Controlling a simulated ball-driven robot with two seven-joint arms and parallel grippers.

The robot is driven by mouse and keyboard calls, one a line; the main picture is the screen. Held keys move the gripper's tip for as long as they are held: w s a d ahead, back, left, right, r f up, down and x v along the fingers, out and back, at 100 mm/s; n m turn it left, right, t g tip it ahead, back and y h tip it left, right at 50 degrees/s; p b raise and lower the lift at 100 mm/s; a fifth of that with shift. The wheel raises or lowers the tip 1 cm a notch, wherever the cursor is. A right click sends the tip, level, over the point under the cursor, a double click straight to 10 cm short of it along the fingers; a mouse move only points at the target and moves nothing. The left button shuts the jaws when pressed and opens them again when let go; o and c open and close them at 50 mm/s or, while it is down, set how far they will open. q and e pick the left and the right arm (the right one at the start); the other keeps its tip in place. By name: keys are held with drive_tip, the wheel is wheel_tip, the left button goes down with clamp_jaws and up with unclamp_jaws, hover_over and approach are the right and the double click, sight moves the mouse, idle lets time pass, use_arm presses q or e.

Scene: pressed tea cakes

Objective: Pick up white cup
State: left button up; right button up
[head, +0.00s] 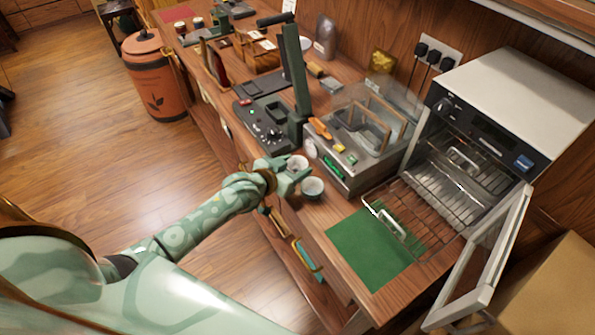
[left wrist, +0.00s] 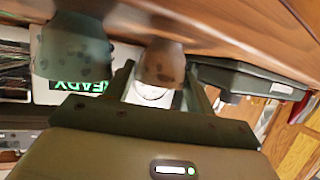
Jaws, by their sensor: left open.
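Two small cups stand side by side on the wooden counter in the head view. The farther, whitish cup (head: 297,162) is partly hidden by my left gripper (head: 293,174); the nearer one is a pale greenish-white cup (head: 313,187). In the left wrist view, which is upside down, the farther cup shows a brownish, shaded wall (left wrist: 162,62) and a white inside. It lies between the open fingers of my left gripper (left wrist: 158,88). The speckled teal cup (left wrist: 75,50) stands outside the fingers. Contact cannot be made out. My right gripper is not in view.
A clear-lidded machine (head: 350,135) stands just behind the cups. A black control box (head: 262,128) stands farther along the counter.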

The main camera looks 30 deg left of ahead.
use_arm(q)
drive_tip(key=shift+x, duration=0.8)
drive_tip(key=shift+s+a, duration=0.1)
drive_tip(key=c, duration=0.6)
drive_tip(key=shift+r, duration=0.1)
